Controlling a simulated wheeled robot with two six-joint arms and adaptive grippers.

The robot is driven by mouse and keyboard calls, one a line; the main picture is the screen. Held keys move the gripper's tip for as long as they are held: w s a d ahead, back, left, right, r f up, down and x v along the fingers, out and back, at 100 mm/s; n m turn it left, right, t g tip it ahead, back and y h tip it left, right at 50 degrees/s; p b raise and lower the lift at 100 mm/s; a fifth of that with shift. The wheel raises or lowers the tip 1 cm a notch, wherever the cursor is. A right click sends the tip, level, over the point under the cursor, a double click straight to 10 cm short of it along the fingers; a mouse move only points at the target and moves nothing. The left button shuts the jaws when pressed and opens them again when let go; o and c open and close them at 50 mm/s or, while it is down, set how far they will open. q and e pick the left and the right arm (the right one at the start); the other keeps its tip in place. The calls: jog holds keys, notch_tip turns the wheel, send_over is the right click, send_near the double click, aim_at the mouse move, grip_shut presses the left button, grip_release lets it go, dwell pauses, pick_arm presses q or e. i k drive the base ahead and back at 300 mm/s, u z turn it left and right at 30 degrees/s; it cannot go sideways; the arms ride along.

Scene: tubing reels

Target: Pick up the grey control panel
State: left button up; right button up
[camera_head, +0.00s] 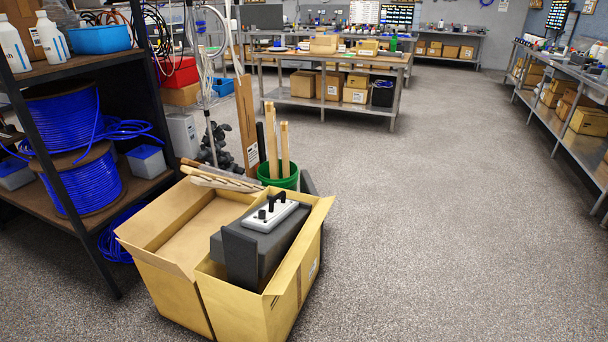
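The grey control panel (268,217) is a small light grey plate with a black handle and dark knobs on top. It lies on dark grey blocks (265,247), which look like foam, inside the right one of two open cardboard boxes (247,312) on the floor. The panel sits at about the height of the box rim, and its top is uncovered. Neither of my grippers shows in the head view.
The left open box (163,272) stands against the right one. A shelf (55,73) with blue tubing reels (85,182) is at the left. A green bucket (283,180) with upright boards stands behind the boxes. Open floor (430,220) lies to the right.

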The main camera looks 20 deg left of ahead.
aim_at(265, 219)
jog(key=u, duration=0.25)
jog(key=i, duration=1.55)
jog(key=u, duration=0.3)
